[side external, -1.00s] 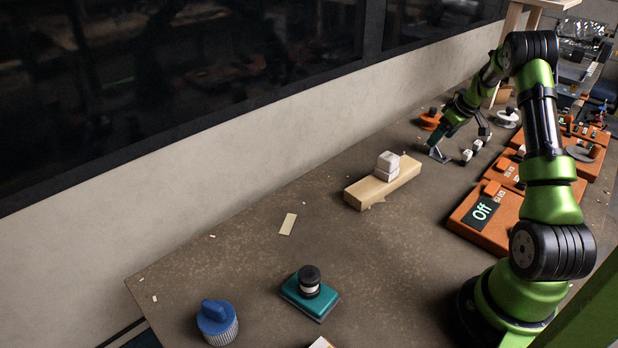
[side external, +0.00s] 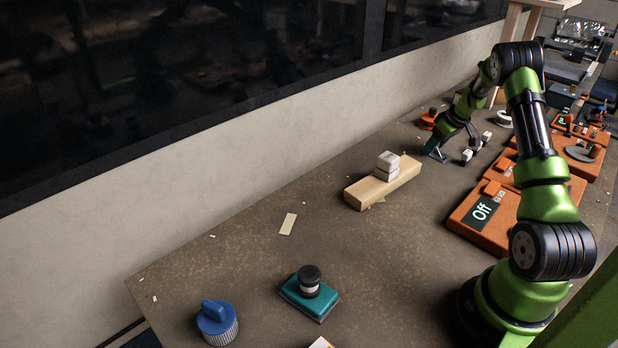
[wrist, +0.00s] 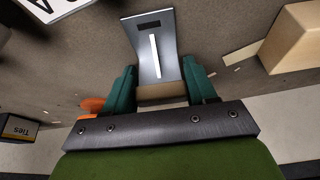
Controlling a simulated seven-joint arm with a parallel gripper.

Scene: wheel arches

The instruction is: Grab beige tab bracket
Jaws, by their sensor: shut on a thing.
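The bracket (wrist: 155,48) is a curved grey metal plate with a dark slot and a white stripe. Its beige tab (wrist: 160,92) lies between the teal fingers of my gripper (wrist: 160,90) in the wrist view. The gripper is shut on this tab. In the side view the bracket (side external: 437,154) shows small at the tip of my gripper (side external: 441,143), at or close to the table; I cannot tell whether it touches.
A wooden block (side external: 365,190) carrying stacked white blocks (side external: 387,167) stands nearby. An orange object (side external: 428,120) is behind the gripper, white-and-black pieces (side external: 467,155) beside it. An orange box marked "Off" (side external: 490,225) stands right. The table centre is largely clear.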

